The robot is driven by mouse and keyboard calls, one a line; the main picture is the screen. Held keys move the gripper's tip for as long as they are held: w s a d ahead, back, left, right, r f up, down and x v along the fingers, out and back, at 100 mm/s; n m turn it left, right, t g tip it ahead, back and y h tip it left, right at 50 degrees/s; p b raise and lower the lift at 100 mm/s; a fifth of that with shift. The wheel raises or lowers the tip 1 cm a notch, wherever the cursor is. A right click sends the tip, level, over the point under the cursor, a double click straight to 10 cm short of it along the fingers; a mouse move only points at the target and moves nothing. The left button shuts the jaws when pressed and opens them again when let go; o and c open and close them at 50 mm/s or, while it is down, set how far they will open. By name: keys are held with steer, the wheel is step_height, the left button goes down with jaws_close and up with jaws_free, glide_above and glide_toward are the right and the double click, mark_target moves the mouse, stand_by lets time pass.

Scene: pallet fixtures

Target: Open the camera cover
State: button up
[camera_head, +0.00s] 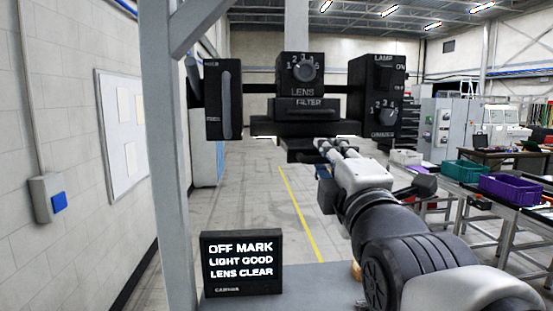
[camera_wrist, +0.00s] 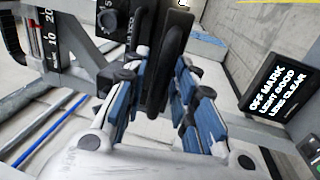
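The camera unit is a dark housing with a LENS dial (camera_head: 304,67) and a FILTER strip (camera_head: 301,105) below it in the head view. Under the strip, dark flat ledges stick out; which of them is the cover I cannot tell. My gripper (camera_head: 328,147) is at the lowest ledge, and its fingertips partly hide it. In the wrist view, my gripper (camera_wrist: 163,95) has its two blue-padded fingers apart. A dark upright bar (camera_wrist: 172,60) shows in the gap between them; whether either finger touches it is unclear.
A left box with a lever (camera_head: 225,100) and a right LAMP box (camera_head: 378,95) flank the camera unit. A grey post (camera_head: 168,150) stands at the left. A sign (camera_head: 241,262) reads "OFF MARK, LIGHT GOOD, LENS CLEAR". Tables with bins (camera_head: 512,188) stand at the right.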

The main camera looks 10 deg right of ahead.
steer(key=shift+o, duration=0.3)
steer(key=s+f, duration=0.2)
steer(key=s, duration=1)
steer(key=shift+w+f, duration=0.1)
step_height(320, 180, down, 25)
steer(key=s+m+g+b, duration=0.2)
steer(key=m+g+b, duration=0.3)
steer(key=m+g, duration=0.4)
steer(key=s+f+m+g+b, duration=0.2)
steer(key=s+f+m+g, duration=0.4)
steer(key=f, duration=0.8)
steer(key=s+m, duration=0.3)
steer(key=s, duration=0.1)
steer(key=shift+s, duration=0.2)
